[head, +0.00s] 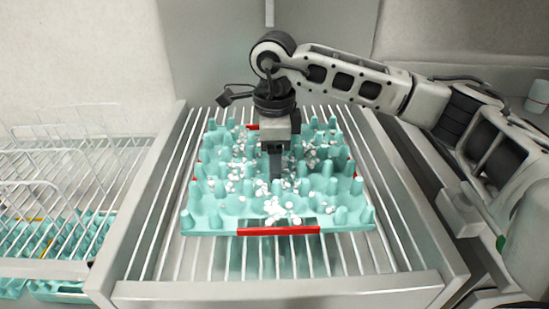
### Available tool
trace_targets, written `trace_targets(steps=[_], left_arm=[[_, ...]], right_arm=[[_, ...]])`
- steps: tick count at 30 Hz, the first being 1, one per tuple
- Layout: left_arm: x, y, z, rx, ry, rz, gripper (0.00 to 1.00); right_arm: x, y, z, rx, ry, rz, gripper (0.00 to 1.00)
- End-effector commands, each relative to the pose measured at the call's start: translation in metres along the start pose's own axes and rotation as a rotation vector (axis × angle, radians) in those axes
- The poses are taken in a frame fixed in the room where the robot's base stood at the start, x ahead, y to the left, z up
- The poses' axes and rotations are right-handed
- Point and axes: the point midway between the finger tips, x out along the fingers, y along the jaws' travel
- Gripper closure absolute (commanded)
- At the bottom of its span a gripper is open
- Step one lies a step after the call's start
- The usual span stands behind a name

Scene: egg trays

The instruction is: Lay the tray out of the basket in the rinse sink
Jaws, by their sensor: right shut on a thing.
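A turquoise egg tray (205,222) with rows of pegs and red marks at its edges is over the bars of the rinse sink (290,295). White bits are scattered over its middle. My right gripper (275,178) points straight down at the middle of the tray and is shut on it; the fingertips are partly hidden among the pegs and bits. The tray looks about level, and I cannot tell whether it rests on the bars or hangs just above them. The white wire basket (40,185) is at the left, with more turquoise trays (65,235) low in it. My left gripper is not in view.
The sink's raised metal rim (440,250) surrounds the bars on the sides and front. Bare bars show in front of the tray and along both sides. A wall stands close behind. A pale cup-like object (538,95) is at the far right.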

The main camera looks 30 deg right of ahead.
Motion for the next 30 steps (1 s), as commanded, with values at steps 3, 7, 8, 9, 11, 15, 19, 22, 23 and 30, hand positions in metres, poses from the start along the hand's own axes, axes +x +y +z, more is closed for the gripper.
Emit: trace_targets(steps=[3,7,8,9,11,15,19,22,23,30], left_arm=[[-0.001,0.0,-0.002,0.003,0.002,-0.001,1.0],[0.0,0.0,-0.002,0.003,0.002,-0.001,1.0],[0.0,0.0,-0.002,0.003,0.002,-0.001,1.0],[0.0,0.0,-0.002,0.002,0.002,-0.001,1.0],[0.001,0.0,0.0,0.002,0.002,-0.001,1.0],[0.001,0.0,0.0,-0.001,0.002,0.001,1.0],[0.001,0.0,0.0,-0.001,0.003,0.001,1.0],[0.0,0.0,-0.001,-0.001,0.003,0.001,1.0],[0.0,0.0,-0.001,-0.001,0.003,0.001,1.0],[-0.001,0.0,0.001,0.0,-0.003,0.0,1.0]], right_arm=[[0.009,0.0,0.0,0.0,-0.001,-0.001,0.76],[0.009,0.0,0.0,0.0,-0.002,-0.002,0.76],[0.009,0.0,0.0,0.0,-0.002,-0.002,0.76],[0.009,0.0,0.0,0.0,-0.002,-0.002,0.76],[0.011,0.0,0.0,0.0,-0.002,-0.002,0.76],[0.012,0.0,0.0,0.0,-0.001,-0.001,0.23],[0.012,0.0,0.0,0.0,-0.001,-0.001,0.21],[0.012,0.0,0.0,0.0,-0.001,-0.001,0.21],[0.012,0.0,0.0,0.0,-0.001,-0.001,0.21],[-0.01,-0.001,0.0,0.0,-0.004,-0.004,0.21]])
